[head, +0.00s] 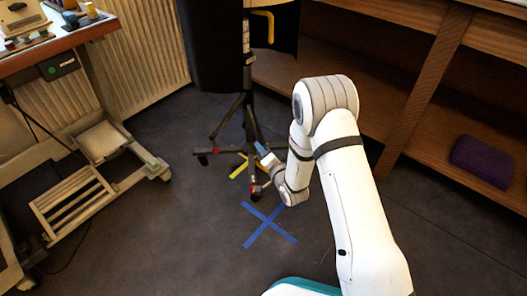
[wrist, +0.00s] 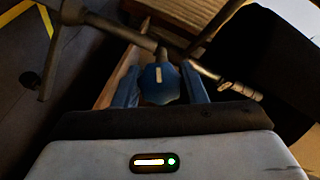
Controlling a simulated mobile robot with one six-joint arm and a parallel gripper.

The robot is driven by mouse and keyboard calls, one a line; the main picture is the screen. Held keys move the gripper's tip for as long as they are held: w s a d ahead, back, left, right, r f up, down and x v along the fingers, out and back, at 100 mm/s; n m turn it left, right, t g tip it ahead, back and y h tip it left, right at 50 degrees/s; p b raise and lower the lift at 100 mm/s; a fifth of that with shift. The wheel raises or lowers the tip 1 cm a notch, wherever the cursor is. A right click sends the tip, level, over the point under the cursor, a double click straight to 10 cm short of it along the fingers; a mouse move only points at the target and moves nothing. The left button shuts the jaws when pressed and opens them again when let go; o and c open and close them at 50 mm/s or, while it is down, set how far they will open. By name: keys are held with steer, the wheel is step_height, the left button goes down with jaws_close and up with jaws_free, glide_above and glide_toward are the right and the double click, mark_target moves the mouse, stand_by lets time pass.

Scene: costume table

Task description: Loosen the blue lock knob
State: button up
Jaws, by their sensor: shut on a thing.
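The blue lock knob (wrist: 161,86) has a lobed edge and a pale mark on its face. It sits on a dark tube of the stand, between the two blue fingers of my gripper (wrist: 162,78) in the wrist view. My gripper is shut on the knob. In the head view my gripper (head: 263,150) reaches low beside the black wheeled stand (head: 249,120), close to its pole. The knob cannot be made out there.
The stand's legs spread over yellow tape (head: 236,171). A blue tape cross (head: 269,225) marks clear floor in front. A wooden shelf unit (head: 432,85) holding a purple folded item (head: 482,163) is at right. A wheeled frame (head: 75,205) stands at left.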

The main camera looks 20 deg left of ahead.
steer(key=n+h, duration=0.1)
steer(key=n, duration=0.2)
steer(key=n+h, duration=0.1)
steer(key=n, duration=0.2)
steer(key=n+t+h, duration=0.1)
steer(key=n+h, duration=0.1)
steer(key=n, duration=0.3)
steer(key=n+t, duration=0.1)
steer(key=n, duration=0.1)
steer(key=n+h, duration=0.1)
steer(key=n, duration=0.2)
steer(key=shift+n+t+h, duration=0.3)
steer(key=shift+t, duration=0.1)
steer(key=n, duration=0.3)
steer(key=n+t, duration=0.1)
steer(key=n, duration=0.1)
steer(key=shift+n+t+h, duration=0.3)
steer(key=shift+n+h, duration=0.1)
stand_by(0.4)
steer(key=o, duration=0.9)
